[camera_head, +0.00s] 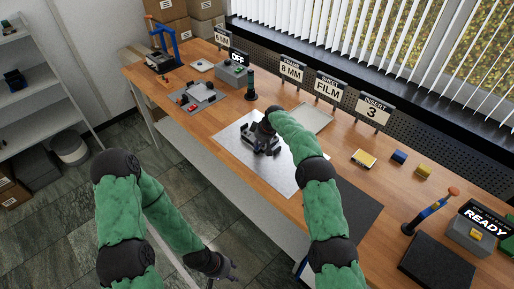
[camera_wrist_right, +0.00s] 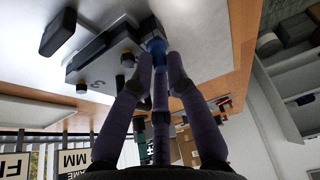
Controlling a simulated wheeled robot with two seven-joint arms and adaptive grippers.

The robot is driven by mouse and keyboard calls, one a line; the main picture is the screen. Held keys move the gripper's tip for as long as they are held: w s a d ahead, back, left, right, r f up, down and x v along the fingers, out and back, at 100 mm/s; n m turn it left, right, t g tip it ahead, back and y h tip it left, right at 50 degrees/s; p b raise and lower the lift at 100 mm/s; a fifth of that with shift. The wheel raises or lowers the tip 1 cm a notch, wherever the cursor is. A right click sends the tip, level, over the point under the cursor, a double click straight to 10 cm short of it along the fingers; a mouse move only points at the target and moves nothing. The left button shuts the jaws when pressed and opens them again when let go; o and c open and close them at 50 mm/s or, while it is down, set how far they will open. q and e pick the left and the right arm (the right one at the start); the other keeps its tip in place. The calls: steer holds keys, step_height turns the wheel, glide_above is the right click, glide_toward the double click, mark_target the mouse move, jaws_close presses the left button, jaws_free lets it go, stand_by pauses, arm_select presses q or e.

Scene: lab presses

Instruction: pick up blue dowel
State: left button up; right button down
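A blue cylindrical piece (camera_wrist_right: 156,46), which looks like the blue dowel, shows in the right wrist view at the end of a dark grey fixture (camera_wrist_right: 105,48). My right gripper (camera_wrist_right: 160,62) has its fingertips close around the blue piece; a small gap or contact cannot be told apart. In the head view my right gripper (camera_head: 264,130) is over the dark fixture (camera_head: 258,146) on a shiny metal plate (camera_head: 232,142), and hides the dowel. My left gripper (camera_head: 228,268) hangs low in front of the bench, away from the fixture; its finger opening is unclear.
The wooden bench (camera_head: 345,180) holds signs along the back, a dark upright cylinder (camera_head: 250,85), a grey tray (camera_head: 197,97) and a blue press (camera_head: 163,45). Yellow and blue blocks (camera_head: 398,157) lie at the right, near a second press (camera_head: 432,210) and dark pads.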

mark_target(258, 148)
steer(key=shift+r, duration=0.1)
steer(key=shift+r, duration=1.6)
steer(key=s+r, duration=0.9)
steer(key=s, duration=0.5)
steer(key=shift+r, duration=0.3)
